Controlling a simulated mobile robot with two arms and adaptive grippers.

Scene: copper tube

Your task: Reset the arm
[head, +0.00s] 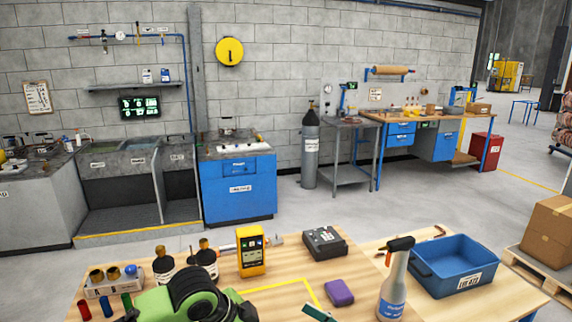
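A green and black rounded part, which looks like a part of my own arm, rises into the bottom left of the head view in front of the wooden table (362,290). It hides part of the table's near side. No gripper fingers can be made out, so I cannot see either gripper or anything held. A small copper-coloured bent piece (440,232) lies at the table's back right, behind the blue bin (455,266).
On the table stand a spray bottle (394,285), a yellow meter (250,252), a black box (325,242), a purple block (339,292), dark bottles (206,262) and a small tray (112,286). Bare wood shows around the purple block. Open floor lies behind.

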